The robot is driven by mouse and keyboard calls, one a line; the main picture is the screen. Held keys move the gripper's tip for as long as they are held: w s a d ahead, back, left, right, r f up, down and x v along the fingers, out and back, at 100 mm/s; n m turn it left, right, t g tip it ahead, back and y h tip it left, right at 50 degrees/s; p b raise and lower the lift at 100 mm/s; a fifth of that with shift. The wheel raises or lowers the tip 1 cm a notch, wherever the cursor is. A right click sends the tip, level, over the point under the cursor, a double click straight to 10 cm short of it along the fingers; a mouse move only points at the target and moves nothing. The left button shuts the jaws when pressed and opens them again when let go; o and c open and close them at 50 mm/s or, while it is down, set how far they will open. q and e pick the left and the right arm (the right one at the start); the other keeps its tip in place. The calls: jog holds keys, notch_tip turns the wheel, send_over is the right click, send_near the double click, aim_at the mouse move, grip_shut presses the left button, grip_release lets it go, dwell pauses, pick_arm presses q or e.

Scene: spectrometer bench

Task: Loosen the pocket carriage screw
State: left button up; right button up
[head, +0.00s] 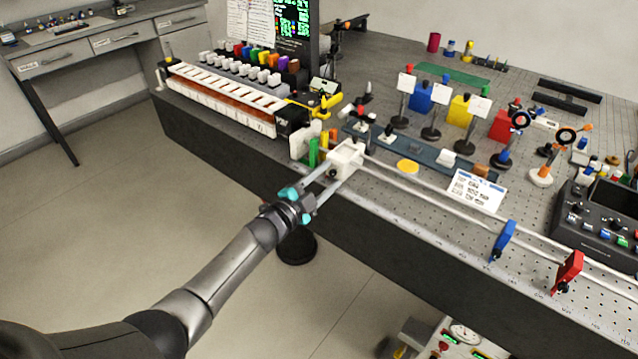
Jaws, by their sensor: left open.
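A white block-shaped carriage (346,157) sits at the left end of the pale rails along the bench's front edge. A small dark knob (333,173), which looks like its screw, shows on the face towards me. My left gripper (334,179) reaches in from the lower left. It is open, with its two long fingers pointing at the carriage, one on each side of the knob in the picture. I cannot tell whether the fingertips touch anything. My right gripper is not in view.
The rails (440,200) run right to a blue stop (503,240) and a red stop (568,271). Green pieces (313,152) stand just left of the carriage. A white label card (475,191) and a control box (600,215) are to the right.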

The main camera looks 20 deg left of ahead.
pick_arm(q)
jog(key=p+v, duration=0.2)
jog(key=v, duration=1.3)
jog(key=s+a+f+n+g+y+b, duration=0.1)
jog(key=s+f+n+g+y, duration=0.15)
jog(key=s+f, duration=0.45)
jog(key=s+f+n+g+y, duration=0.1)
jog(key=s+f+n+g, duration=0.2)
jog(key=f, duration=0.9)
jog(key=s+a+f+n+g+y+b, duration=0.1)
jog(key=s+f+n+g+y, duration=0.15)
jog(key=s+f, duration=0.45)
jog(key=s+d+f+n+g, duration=0.2)
jog(key=s+f+g, duration=0.2)
jog(key=s+f, duration=0.4)
jog(key=s+d+f+n+g+b, duration=0.1)
jog(key=s+f, duration=0.7)
jog(key=s, duration=0.8)
jog(key=d+n+g, duration=0.1)
jog(key=d+g, duration=0.1)
jog(key=g, duration=0.1)
jog(key=shift+d+n, duration=0.3)
